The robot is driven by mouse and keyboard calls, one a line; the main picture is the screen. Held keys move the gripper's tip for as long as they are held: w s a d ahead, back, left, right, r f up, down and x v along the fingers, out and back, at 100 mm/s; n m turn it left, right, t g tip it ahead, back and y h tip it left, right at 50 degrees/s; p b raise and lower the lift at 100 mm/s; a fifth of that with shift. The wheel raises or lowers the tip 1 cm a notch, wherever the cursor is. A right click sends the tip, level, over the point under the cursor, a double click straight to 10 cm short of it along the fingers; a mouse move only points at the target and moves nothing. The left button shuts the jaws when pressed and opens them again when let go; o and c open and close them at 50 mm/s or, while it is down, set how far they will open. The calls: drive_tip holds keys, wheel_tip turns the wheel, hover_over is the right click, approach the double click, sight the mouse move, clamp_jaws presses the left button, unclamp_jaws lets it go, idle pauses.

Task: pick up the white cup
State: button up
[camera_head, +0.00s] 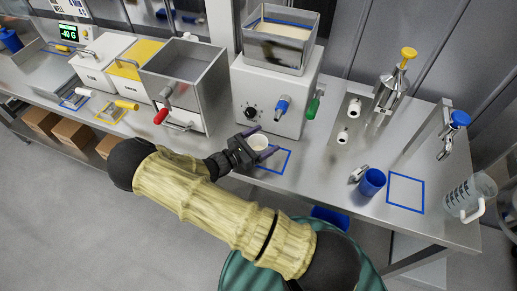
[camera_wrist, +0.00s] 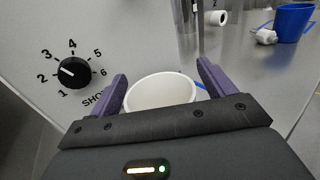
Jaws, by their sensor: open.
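The white cup (camera_head: 258,142) stands on the steel counter in front of the white machine with the black dial. In the wrist view the cup (camera_wrist: 161,91) sits between the two purple fingers, its rim showing and its lower part hidden by my gripper. My gripper (camera_head: 256,150) is open, with one finger on each side of the cup. I cannot tell whether either finger touches it.
The white machine (camera_head: 258,95) rises close behind the cup. A blue-outlined square (camera_head: 287,160) lies on the counter at the cup's right. A blue cup (camera_head: 372,182) and a clear jug (camera_head: 470,197) stand farther right. A steel hopper box (camera_head: 190,80) stands left.

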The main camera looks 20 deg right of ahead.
drive_tip(key=c, duration=1.1)
drive_tip(key=shift+c, duration=0.2)
drive_tip(key=shift+s+a+r+b, duration=0.15)
drive_tip(key=shift+r+b, duration=0.2)
drive_tip(key=shift+b, duration=0.2)
wheel_tip(320, 180, up, 6)
drive_tip(key=r+b, duration=0.1)
drive_tip(key=s+a+b, duration=0.3)
drive_tip(key=s+a, duration=0.8)
drive_tip(key=s, duration=0.5)
drive_tip(key=shift+a+f+b, duration=0.25)
drive_tip(key=shift+f+b, duration=0.05)
